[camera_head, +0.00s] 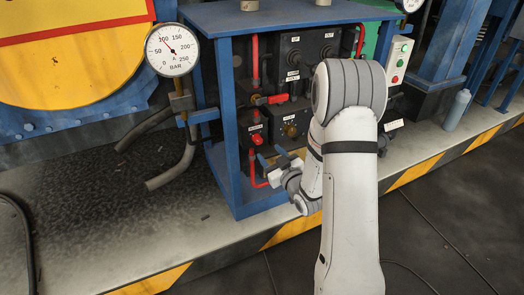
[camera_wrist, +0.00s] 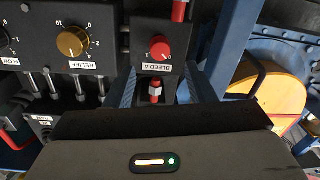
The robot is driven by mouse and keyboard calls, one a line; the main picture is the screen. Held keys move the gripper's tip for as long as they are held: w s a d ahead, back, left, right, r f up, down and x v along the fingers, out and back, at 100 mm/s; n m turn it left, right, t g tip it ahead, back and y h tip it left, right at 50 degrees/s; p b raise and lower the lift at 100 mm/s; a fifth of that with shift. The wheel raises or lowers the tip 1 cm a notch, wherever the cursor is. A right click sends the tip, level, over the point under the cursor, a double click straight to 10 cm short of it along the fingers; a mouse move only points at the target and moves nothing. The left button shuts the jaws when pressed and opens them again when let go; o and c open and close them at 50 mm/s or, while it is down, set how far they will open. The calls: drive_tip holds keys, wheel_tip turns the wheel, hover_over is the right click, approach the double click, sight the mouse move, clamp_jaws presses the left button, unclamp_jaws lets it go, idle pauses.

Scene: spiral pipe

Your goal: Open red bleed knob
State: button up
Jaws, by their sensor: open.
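The red bleed knob (camera_wrist: 160,48) is a small round knob with a white pointer mark on a dark box, next to a label reading BLEED A. The wrist view shows the panel upside down. In the head view the knob (camera_head: 257,139) is on the left of the panel, inside the blue frame. My gripper (camera_head: 272,165) is just below and right of it there. In the wrist view my gripper (camera_wrist: 162,82) is open and empty, its two bluish fingers spread to either side of the BLEED A box. The knob looks untouched.
A brass-coloured relief knob (camera_wrist: 72,42) is beside the bleed box. A blue frame post (camera_head: 226,130) stands left of the knob, and red pipes run close by. A pressure gauge (camera_head: 171,50) and bent grey pipes (camera_head: 172,168) are further left.

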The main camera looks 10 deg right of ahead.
sight(259, 142)
drive_tip(key=b+x, duration=0.1)
drive_tip(key=x, duration=0.6)
drive_tip(key=shift+c, duration=0.3)
drive_tip(key=shift+b, duration=0.3)
drive_tip(key=c, duration=0.9)
